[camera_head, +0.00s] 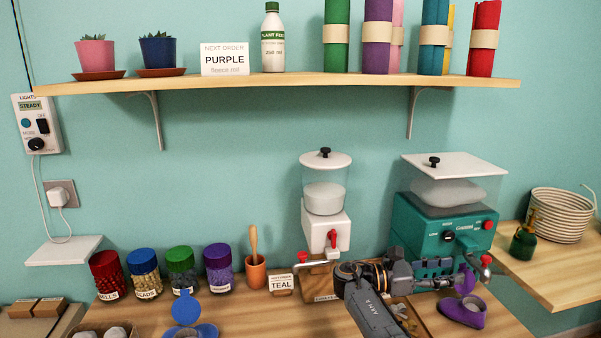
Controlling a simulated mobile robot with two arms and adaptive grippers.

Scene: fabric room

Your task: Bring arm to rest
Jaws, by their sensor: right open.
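My right arm comes in from the bottom centre and bends right at a dark wrist joint. My right gripper (464,276) is open in front of the teal machine (450,222), near its red-knobbed spout. Whether its fingers touch the machine I cannot tell. A purple open container (462,312) sits on the counter just below and beside the gripper. My left gripper is not in view.
A white dispenser (326,230) with a red tap stands left of the machine. Lidded jars (182,268), a wooden cup (256,275) with a pestle and a TEAL sign (281,284) line the counter. A blue open-lidded container (190,330) is at front. A shelf (270,84) runs above.

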